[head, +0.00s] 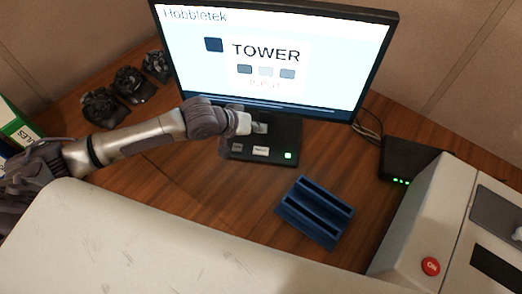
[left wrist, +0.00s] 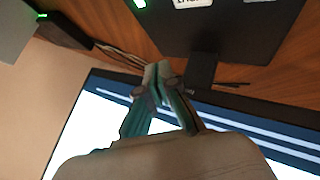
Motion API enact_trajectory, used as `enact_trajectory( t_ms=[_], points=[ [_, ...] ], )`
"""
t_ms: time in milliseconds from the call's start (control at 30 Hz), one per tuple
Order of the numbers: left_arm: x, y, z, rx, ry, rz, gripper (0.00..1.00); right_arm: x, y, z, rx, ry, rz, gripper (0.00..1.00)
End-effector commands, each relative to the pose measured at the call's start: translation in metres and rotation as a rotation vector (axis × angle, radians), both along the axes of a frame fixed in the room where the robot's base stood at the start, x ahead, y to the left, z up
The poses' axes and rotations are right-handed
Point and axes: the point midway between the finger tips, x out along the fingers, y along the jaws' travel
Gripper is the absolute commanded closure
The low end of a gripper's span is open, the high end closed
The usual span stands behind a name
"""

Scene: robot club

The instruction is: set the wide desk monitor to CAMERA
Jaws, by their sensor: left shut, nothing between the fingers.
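The wide desk monitor (head: 275,60) stands at the back of the desk, its screen lit and reading "TOWER" above several small blocks and the faint word "INPUT". Its dark base (head: 272,151) carries a grey button, a white labelled button (head: 261,151) and a green-lit one (head: 288,155). My left gripper (head: 262,128) is shut and empty, over the back part of the base and in front of the screen's lower edge. In the left wrist view its closed fingertips (left wrist: 158,68) point toward the desk beside the base (left wrist: 220,30). My right gripper is out of view.
A blue slotted holder (head: 315,212) lies in front of the base. A black box with green lights (head: 412,158) and a grey machine with a red ON button (head: 431,266) stand right. Several dark objects (head: 130,84) sit at the back left. Bare wood lies left of the base.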

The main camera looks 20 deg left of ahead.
Motion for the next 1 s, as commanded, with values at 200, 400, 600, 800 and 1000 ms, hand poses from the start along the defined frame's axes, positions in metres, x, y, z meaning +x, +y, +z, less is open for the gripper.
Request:
enact_trajectory(
  t_ms=[200, 400, 600, 800, 1000],
  points=[
    [0.0, 0.0, -0.031, 0.001, -0.001, -0.001, 1.0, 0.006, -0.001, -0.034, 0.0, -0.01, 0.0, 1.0],
    [0.0, 0.0, -0.059, 0.002, -0.001, -0.001, 1.0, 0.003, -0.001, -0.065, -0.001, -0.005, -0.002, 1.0],
    [0.0, 0.0, -0.075, 0.0, 0.002, 0.001, 1.0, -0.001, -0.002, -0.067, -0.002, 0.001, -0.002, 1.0],
    [0.0, 0.0, -0.079, 0.0, 0.0, 0.0, 1.0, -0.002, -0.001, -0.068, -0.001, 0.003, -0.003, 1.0],
    [0.0, 0.0, -0.078, 0.0, 0.0, 0.0, 1.0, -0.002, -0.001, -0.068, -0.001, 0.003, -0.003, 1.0]
  ],
)
